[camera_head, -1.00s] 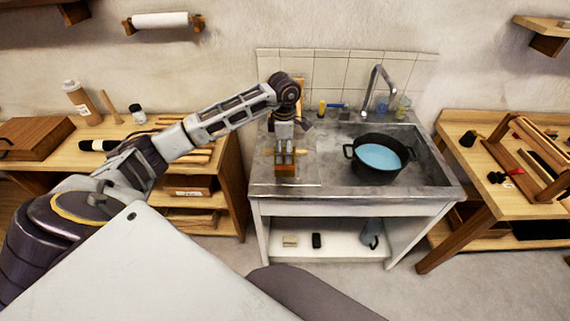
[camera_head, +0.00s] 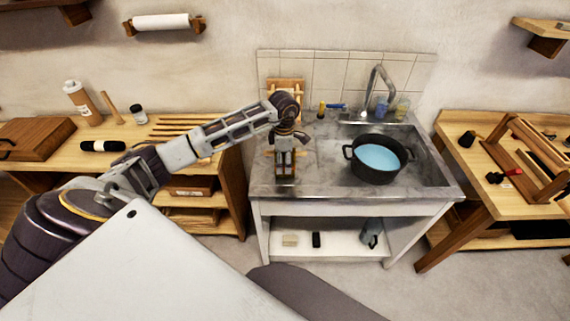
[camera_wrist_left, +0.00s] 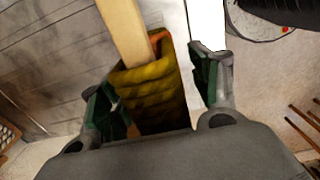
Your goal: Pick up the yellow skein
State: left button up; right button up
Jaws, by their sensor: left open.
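The yellow skein (camera_wrist_left: 150,88) shows in the left wrist view as a banded yellow coil, with a pale wooden bar (camera_wrist_left: 122,30) running up from it and a strip of orange beside it. My left gripper (camera_wrist_left: 156,85) is open, with one dark green finger on each side of the skein; I cannot tell whether either finger touches it. In the head view my left gripper (camera_head: 285,172) points down over the left part of the sink counter and largely hides the skein. My right gripper is not in view.
A dark pot (camera_head: 376,172) of blue liquid stands in the sink, right of my gripper, under a faucet (camera_head: 376,85). A wooden rack (camera_head: 286,90) leans on the tiles behind. Wooden benches stand left (camera_head: 62,158) and right (camera_head: 470,150); bottles stand behind the sink.

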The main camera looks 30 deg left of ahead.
pick_arm(q)
jog(key=shift+f, duration=0.25)
jog(key=shift+c, duration=0.2)
jog(key=c, duration=1)
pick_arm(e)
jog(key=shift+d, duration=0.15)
pick_arm(q)
jog(key=shift+r, duration=0.1)
jog(key=shift+r, duration=0.4)
notch_tip(320, 180, up, 7)
jog(key=shift+r+b, duration=0.2)
jog(key=shift+b, duration=0.4)
jog(key=shift+r, duration=0.8)
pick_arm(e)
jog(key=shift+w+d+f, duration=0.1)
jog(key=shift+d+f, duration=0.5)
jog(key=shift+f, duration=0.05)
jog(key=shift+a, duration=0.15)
